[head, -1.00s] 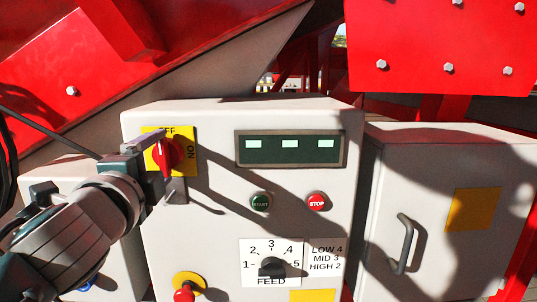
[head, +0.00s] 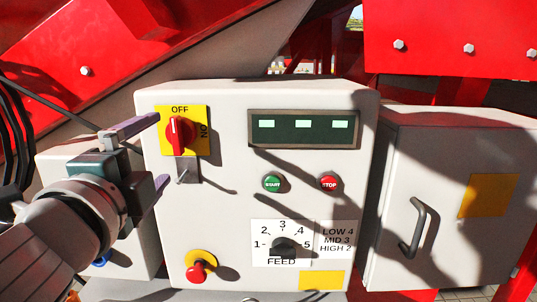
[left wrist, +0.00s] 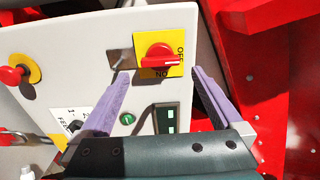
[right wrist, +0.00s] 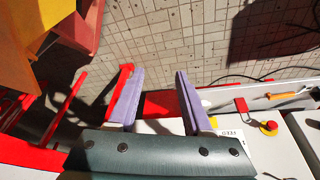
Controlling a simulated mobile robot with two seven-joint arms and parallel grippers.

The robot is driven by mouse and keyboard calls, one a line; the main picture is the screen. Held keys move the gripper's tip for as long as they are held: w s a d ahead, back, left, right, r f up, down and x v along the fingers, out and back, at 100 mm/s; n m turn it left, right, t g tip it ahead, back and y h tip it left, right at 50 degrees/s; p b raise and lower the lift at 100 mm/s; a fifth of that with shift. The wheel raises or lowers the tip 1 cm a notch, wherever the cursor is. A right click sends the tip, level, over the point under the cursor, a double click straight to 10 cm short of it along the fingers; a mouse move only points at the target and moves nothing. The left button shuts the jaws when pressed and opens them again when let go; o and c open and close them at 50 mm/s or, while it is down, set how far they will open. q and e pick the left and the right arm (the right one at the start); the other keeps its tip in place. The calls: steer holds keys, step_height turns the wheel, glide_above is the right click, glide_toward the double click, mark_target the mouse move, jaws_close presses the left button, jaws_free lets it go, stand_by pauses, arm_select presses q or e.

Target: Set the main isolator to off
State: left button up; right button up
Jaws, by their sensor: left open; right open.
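The main isolator is a red knob (head: 179,134) on a yellow plate (head: 203,112) at the upper left of the grey control box. OFF is printed at the top of the plate and ON on its right side. The knob's grip stands upright, its white mark up towards OFF. My left gripper (head: 157,152) is open and empty, left of the knob and clear of it. In the left wrist view the knob (left wrist: 155,57) lies beyond the open fingertips (left wrist: 160,73). My right gripper (right wrist: 156,72) is open and empty, seen only in the right wrist view.
A metal hasp (head: 187,170) sits below the plate. The box carries a display (head: 297,142), a start button (head: 272,184), a stop button (head: 328,183), a feed dial (head: 284,246) and a red emergency stop (head: 197,272). A handled cabinet (head: 450,215) stands right.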

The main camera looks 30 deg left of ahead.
arm_select(q)
steer(key=shift+v, duration=1.55)
